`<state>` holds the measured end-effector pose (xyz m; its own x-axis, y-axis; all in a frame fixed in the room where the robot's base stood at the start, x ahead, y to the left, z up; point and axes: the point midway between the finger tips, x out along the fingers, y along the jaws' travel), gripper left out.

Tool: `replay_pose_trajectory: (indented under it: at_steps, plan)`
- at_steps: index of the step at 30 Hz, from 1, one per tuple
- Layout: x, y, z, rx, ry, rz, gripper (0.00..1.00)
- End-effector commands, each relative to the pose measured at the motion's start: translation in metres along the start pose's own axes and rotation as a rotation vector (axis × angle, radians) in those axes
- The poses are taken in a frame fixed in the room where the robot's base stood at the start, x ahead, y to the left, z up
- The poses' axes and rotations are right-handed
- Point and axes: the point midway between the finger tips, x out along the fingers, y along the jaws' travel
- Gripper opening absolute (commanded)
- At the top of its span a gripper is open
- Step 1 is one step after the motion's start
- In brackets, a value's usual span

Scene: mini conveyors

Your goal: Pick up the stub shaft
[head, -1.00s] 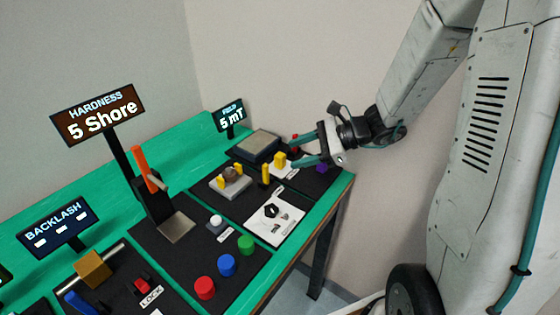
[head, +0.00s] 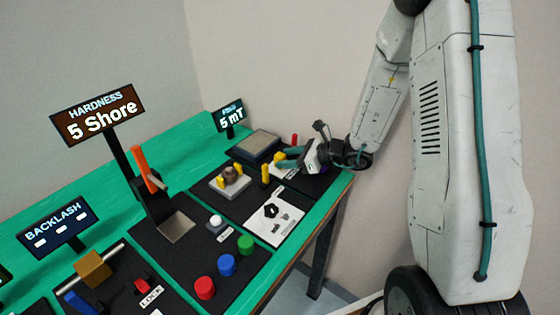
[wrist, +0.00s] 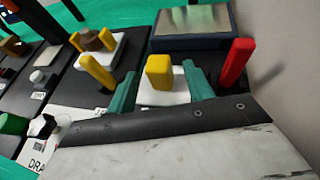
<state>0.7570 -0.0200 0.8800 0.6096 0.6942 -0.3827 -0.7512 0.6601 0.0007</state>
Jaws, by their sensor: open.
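I cannot tell for sure which piece is the stub shaft. My gripper (head: 286,157) is open and empty over the far right end of the bench. In the wrist view its teal fingers (wrist: 160,82) stand on either side of a yellow block (wrist: 158,72) on a white plate (wrist: 170,97), without visibly gripping it. A brown rounded piece (wrist: 93,39) sits between yellow posts on a pale fixture; it also shows in the head view (head: 232,174).
A red post (wrist: 236,62) stands right of the fingers, a yellow post (wrist: 98,73) left. A flat-topped dark box (wrist: 195,22) is behind. Red (head: 205,288), blue (head: 227,265) and green (head: 246,245) knobs line the front. The wall is close on the right.

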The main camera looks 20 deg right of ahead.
Motion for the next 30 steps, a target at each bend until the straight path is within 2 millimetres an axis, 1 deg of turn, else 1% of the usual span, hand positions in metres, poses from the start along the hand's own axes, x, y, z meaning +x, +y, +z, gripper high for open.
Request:
replay_pose_trajectory:
  at_steps: [1,4,6,9,17,18,20,21,22,23,25,26,30]
  plan:
    - [0.008,0.001,0.002,-0.002,0.000,0.004,0.52]
    - [0.024,0.002,0.007,-0.002,0.000,0.005,0.52]
    - [0.033,0.001,0.007,-0.001,0.000,0.003,0.52]
    - [0.042,0.001,0.007,-0.001,0.000,0.002,0.52]
    - [0.044,0.000,0.007,-0.001,0.000,0.000,0.52]
    - [0.044,0.000,0.007,-0.001,0.000,0.000,0.41]
    - [0.044,0.000,0.007,-0.001,0.000,0.001,0.24]
    - [0.044,0.000,0.007,-0.001,0.000,0.001,0.13]
    - [0.044,0.000,0.007,-0.001,0.000,0.001,0.05]
    - [0.044,0.000,0.007,-0.001,0.000,0.001,0.02]
    - [0.044,0.000,0.007,-0.001,0.000,0.001,0.02]
    - [0.044,0.000,0.007,-0.001,-0.001,0.001,0.00]
    - [0.043,0.000,0.007,-0.001,-0.001,0.001,0.00]
